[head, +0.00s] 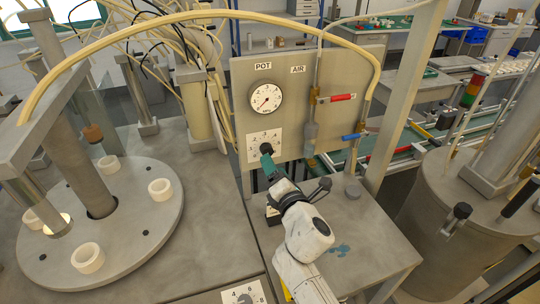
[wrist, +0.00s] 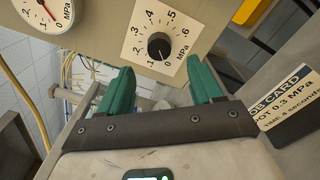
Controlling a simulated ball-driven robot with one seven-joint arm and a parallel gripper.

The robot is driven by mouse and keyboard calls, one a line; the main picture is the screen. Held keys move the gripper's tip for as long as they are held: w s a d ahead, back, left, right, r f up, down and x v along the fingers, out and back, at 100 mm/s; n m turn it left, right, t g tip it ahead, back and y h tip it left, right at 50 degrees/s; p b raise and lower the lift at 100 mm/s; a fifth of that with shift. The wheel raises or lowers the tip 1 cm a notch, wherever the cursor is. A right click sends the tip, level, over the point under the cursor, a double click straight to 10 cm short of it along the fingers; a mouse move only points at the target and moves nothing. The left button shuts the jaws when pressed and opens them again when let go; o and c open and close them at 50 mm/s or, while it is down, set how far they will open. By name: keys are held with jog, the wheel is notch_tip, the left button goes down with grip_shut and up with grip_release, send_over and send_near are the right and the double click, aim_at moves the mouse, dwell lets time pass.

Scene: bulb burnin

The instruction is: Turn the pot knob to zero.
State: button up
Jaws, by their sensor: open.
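The pot knob (head: 266,149) is a black round knob on a white scale plate, on the grey panel below the POT label. In the wrist view the knob (wrist: 160,47) sits on its plate, marked from .1 to .6 MPa. A small pale mark shows near the knob's lower edge, toward the low end of the scale; its exact reading is hard to tell. My gripper (head: 268,160) is just in front of and below the knob. In the wrist view its teal fingers (wrist: 160,65) are apart, empty, with the knob beyond and between their tips.
A pressure gauge (head: 265,97) with a red needle pointing lower left is above the knob. A red-handled valve (head: 342,97) and a blue-handled valve (head: 352,137) are to its right. A job card (wrist: 283,103) reads POT 0.3 MPa. A round plate (head: 150,215) with white rings is at left.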

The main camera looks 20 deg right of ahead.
jog(key=shift+s+p, duration=0.4)
jog(key=shift+s, duration=1.7)
jog(key=s+d+f+m+g+h, duration=0.2)
jog(key=s+d+f+m+g, duration=0.2)
jog(key=s+m, duration=0.3)
jog(key=s+d+f+m+g+h, duration=0.1)
jog(key=s+d+f+m+g, duration=0.2)
jog(key=s+d+m, duration=0.5)
jog(key=s+a+f+m+g+y+b, duration=0.1)
jog(key=s+f+m+g, duration=0.4)
jog(key=s, duration=0.7)
jog(key=s+a+f+m+g+y+b, duration=0.1)
jog(key=s+f+m+g, duration=0.4)
jog(key=s, duration=0.6)
notch_tip(320, 180, down, 2)
jog(key=shift+s+a+f+m+y, duration=0.1)
jog(key=shift+s+a+m+y, duration=0.3)
jog(key=shift+a, duration=0.5)
